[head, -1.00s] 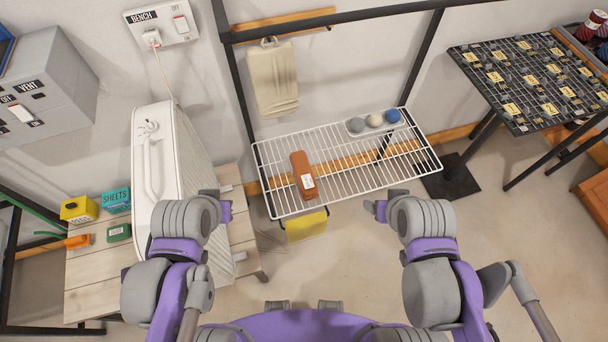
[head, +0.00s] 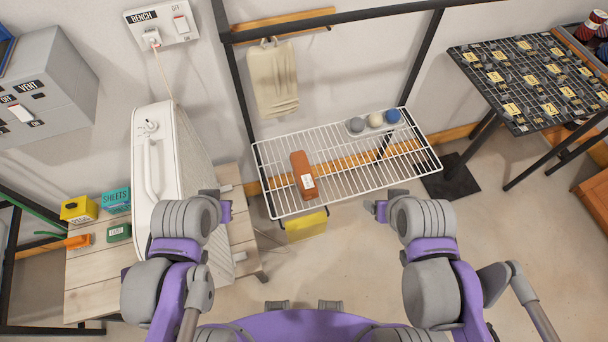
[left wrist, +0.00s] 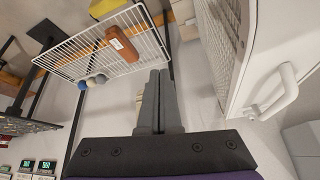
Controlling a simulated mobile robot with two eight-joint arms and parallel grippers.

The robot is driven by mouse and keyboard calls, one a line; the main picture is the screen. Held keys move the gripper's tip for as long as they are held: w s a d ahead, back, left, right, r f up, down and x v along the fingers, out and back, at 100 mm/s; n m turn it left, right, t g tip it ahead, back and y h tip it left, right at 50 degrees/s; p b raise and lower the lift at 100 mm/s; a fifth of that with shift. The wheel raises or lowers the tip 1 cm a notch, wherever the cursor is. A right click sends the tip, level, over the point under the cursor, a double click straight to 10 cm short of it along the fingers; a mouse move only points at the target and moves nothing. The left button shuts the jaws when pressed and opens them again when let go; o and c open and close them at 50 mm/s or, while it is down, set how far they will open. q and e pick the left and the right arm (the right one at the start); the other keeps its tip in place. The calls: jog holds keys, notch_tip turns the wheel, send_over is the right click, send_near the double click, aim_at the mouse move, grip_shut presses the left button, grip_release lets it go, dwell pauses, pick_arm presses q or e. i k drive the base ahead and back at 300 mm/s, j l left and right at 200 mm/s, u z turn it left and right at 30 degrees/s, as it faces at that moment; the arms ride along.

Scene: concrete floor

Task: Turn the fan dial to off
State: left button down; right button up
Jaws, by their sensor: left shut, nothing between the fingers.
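The white fan (head: 160,190) stands upright on a slatted wooden bench at the left in the head view. Its small dial (head: 151,126) is on the top face, above a white handle (head: 150,170). I cannot read the dial's setting. My left gripper (left wrist: 158,78) is shut and empty, to the right of the fan and apart from the dial. My right gripper (head: 376,210) is far right of the fan; its fingers are mostly hidden.
A wire rack (head: 340,165) holds a brown block (head: 303,175) and several balls. A grey VENT box (head: 45,90) is at the left.

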aim_at(151, 127)
jog(key=u, duration=1.4)
